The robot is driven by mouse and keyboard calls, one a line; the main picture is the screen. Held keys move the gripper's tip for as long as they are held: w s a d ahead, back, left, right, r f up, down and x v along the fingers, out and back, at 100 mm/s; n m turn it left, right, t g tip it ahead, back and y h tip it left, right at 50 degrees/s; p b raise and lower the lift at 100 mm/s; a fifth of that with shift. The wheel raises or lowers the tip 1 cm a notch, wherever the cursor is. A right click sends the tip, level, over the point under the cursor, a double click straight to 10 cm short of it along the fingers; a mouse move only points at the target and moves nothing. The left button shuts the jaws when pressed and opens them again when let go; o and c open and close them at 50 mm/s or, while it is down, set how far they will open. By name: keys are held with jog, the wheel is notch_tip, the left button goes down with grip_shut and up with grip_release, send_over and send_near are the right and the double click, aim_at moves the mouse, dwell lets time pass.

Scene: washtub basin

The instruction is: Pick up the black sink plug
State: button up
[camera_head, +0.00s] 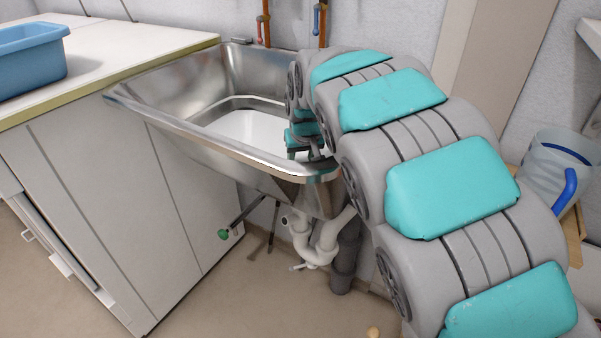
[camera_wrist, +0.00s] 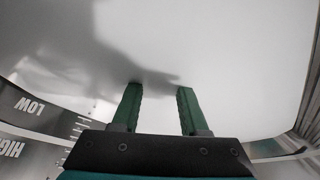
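The black sink plug does not show in either view. The metal basin (camera_head: 215,140) stands in the middle of the head view, with an opaque white surface (camera_head: 247,125) inside that hides whatever is under it. My gripper (camera_wrist: 159,90) points at this white surface in the wrist view. Its two green fingers are apart with nothing between them. I cannot tell whether the fingertips touch the surface. In the head view, my arm reaches over the basin's right side and hides part of its inside.
A white counter (camera_head: 130,45) with a blue tub (camera_head: 30,55) adjoins the basin's left side. Pipes and taps (camera_head: 316,20) rise behind it, and white drain pipes (camera_head: 318,245) hang below. A clear jug (camera_head: 560,165) stands at the right. LOW and HIGH labels (camera_wrist: 28,105) mark a metal wall.

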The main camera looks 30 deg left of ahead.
grip_shut()
jog(key=shift+r, duration=0.1)
dwell(0.4)
